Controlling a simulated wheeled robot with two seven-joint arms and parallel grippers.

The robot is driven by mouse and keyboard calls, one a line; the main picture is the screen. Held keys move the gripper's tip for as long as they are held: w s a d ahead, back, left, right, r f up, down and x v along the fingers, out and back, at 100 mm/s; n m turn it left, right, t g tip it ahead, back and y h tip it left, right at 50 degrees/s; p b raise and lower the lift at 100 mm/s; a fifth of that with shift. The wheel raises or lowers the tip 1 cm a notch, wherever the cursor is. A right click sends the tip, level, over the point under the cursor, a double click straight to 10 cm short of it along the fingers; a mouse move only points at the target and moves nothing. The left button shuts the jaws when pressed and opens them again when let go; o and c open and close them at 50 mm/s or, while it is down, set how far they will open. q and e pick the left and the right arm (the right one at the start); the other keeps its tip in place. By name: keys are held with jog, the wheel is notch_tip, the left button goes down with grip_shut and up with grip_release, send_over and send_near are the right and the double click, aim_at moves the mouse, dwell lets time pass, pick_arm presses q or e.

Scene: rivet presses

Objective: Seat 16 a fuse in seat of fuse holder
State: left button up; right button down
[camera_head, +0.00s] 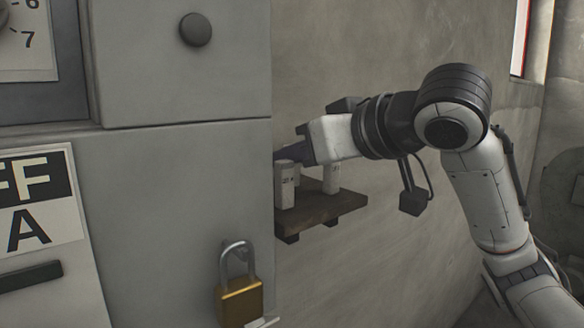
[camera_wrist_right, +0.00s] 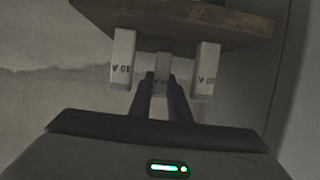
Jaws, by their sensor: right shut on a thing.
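My right gripper (camera_wrist_right: 161,84) is shut on a pale block-shaped fuse (camera_wrist_right: 162,65), which sits between its fingers in the right wrist view. That fuse's marking is too small to read. A fuse marked 10 A (camera_wrist_right: 123,62) stands to its left and one marked 20 A (camera_wrist_right: 206,72) to its right, both apart from the fingers. In the head view the gripper (camera_head: 285,157) reaches left over the shelf, its tips partly hidden by the grey cabinet. Two white fuses show there, one at the cabinet edge (camera_head: 286,186) and one farther right (camera_head: 331,178). I cannot make out the fuse holder. My left gripper is out of view.
The dark wooden shelf (camera_head: 338,206) is fixed to the bare wall and also shows in the wrist view (camera_wrist_right: 240,21). The grey cabinet (camera_head: 160,180) stands close on the left, with a round knob (camera_head: 195,29) and a brass padlock (camera_head: 240,301). Space right of the shelf is clear.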

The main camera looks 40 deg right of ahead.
jog(key=shift+f, duration=0.5)
jog(key=c, duration=1.9)
grip_release()
jog(key=shift+c, duration=0.2)
